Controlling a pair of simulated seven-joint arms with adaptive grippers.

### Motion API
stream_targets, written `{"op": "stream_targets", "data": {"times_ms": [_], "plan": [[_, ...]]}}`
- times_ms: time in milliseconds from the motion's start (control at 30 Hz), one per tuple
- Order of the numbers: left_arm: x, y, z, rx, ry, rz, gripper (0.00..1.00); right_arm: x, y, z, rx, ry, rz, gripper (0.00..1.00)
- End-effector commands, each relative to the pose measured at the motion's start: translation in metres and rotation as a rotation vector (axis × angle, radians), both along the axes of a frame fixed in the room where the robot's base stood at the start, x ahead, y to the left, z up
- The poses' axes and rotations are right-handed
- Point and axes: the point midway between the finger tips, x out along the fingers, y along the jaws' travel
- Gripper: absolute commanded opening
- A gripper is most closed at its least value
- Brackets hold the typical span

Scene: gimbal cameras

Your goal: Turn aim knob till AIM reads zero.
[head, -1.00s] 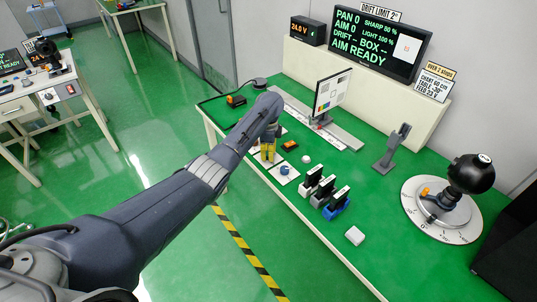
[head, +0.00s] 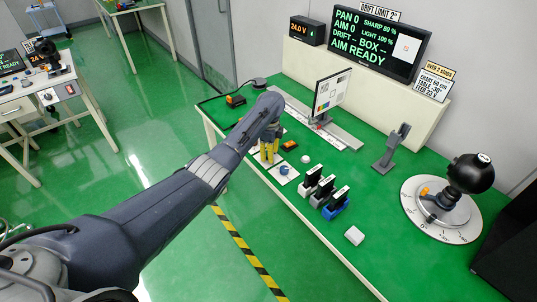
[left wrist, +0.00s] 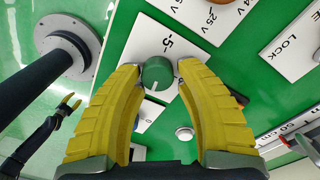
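The aim knob (left wrist: 156,73) is a round green knob with a white pointer line, on a white scale plate (left wrist: 146,40) marked -5 and 0. The pointer faces the 0 side of the plate. My left gripper (left wrist: 159,68) has its yellow fingertips on either side of the knob, with a narrow gap visible at the right one. In the head view my left gripper (head: 269,153) points down at the bench and hides the knob. The monitor (head: 366,45) reads PAN 0, AIM 0 and AIM READY. My right gripper is out of view.
A blue knob (head: 284,170) on a white plate is close to the gripper. Several dark upright blocks (head: 325,190) stand to its right. A test chart (head: 332,92) stands on a rail behind. A black ball-shaped device (head: 470,174) sits on a round dial at the right.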

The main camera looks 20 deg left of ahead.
Motion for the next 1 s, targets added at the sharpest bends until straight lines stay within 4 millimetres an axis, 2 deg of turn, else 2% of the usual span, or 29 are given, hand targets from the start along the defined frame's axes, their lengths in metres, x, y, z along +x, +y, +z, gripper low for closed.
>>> {"op": "stream_targets", "data": {"times_ms": [33,133,167,400,533,667,1000], "plan": [[-0.001,0.001,-0.001,0.002,0.002,0.001,0.41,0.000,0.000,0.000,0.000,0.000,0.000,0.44],[-0.001,0.002,-0.001,0.003,0.002,0.002,0.53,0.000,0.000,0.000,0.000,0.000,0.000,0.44],[-0.001,0.002,-0.001,0.003,0.003,0.002,0.54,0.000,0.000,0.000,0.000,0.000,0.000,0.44],[-0.001,0.003,-0.001,0.005,0.004,0.002,0.54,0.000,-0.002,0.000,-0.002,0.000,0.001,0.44],[-0.001,0.003,0.006,0.005,0.003,0.001,0.54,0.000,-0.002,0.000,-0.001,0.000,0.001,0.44],[0.000,0.003,0.023,0.005,0.001,0.000,0.54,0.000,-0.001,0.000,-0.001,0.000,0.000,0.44],[0.002,0.002,0.080,0.004,0.002,0.001,0.54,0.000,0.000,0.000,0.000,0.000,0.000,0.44]]}}
